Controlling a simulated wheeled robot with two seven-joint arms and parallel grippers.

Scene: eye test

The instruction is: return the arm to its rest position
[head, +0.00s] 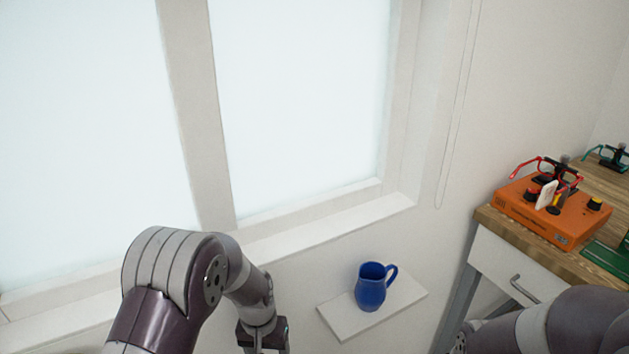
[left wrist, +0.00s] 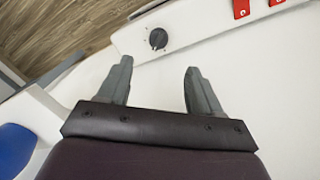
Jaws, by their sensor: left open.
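My left arm (head: 165,275) comes in from the left in the head view and bends down in front of the wall below the window. My left gripper (head: 263,338) is at the bottom edge there, cut off by the frame. In the left wrist view the left gripper (left wrist: 157,78) has its two grey fingers wide apart with nothing between them. My right arm (head: 575,325) shows at the bottom right of the head view; its gripper is out of the picture.
A blue mug (head: 371,287) stands upright on a small white wall shelf (head: 345,318), right of my left gripper. A wooden-topped desk (head: 488,217) at right bears an orange box (head: 560,228) and red glasses (head: 529,166). A black knob (left wrist: 158,39) shows in the left wrist view.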

